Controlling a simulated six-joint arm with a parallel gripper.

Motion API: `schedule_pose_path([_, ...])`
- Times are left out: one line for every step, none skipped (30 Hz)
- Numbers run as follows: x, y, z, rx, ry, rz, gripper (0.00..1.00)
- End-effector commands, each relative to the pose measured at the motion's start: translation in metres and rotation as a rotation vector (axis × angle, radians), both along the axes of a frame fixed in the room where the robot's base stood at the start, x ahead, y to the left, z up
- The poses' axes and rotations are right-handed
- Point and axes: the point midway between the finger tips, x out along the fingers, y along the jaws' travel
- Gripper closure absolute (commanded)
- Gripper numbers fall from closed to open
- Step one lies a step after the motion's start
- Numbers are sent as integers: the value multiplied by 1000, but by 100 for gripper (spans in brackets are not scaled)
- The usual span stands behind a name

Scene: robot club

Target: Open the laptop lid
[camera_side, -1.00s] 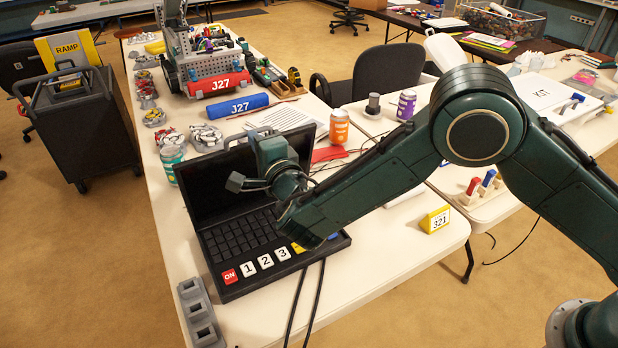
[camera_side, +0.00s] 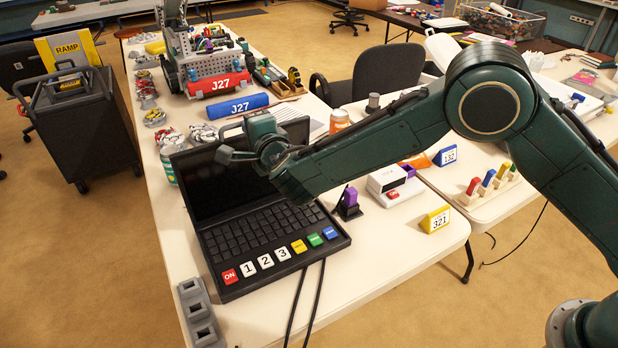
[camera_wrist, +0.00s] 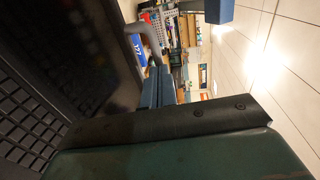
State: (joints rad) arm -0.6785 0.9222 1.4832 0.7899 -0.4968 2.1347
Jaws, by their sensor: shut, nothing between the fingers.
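The black laptop (camera_side: 262,226) stands on the table with its lid (camera_side: 205,186) raised and leaning back, so the dark screen and the keyboard show. Large coloured and white keys line its front edge. My gripper (camera_side: 225,156) is in front of the upper part of the lid, near its top edge, and holds nothing. In the wrist view the lid (camera_wrist: 85,50) fills the upper left and the keyboard (camera_wrist: 22,115) shows at the left edge. The fingers (camera_wrist: 152,85) are close together beside the lid. I cannot tell whether they touch it.
An orange can (camera_side: 339,121) and papers lie behind the laptop. A grey block (camera_side: 200,312) and black cables are at the front.

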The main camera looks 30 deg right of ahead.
Motion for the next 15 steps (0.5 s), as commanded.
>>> schedule_pose_path([7, -1, 3, 3, 17, -2, 100])
schedule_pose_path([10, -1, 3, 3, 30, -1, 100])
schedule_pose_path([14, -1, 4, 3, 45, -2, 100])
schedule_pose_path([17, -1, 4, 3, 57, -1, 100])
schedule_pose_path([20, 0, 4, 3, 68, -1, 100])
schedule_pose_path([24, 0, 5, 3, 81, 2, 100])
schedule_pose_path([27, 0, 5, 2, 90, 2, 100])
schedule_pose_path([30, 1, 5, 1, 97, 4, 100])
schedule_pose_path([34, 1, 5, 1, 105, 4, 100])
schedule_pose_path([37, 1, 6, 0, 109, 6, 100])
schedule_pose_path([40, 1, 5, -1, 114, 8, 100])
schedule_pose_path([44, 2, 5, 0, 117, 9, 100])
schedule_pose_path([47, 2, 6, -1, 118, 9, 100])
schedule_pose_path([49, 2, 6, -2, 118, 10, 100])
schedule_pose_path([53, 2, 6, -1, 119, 10, 100])
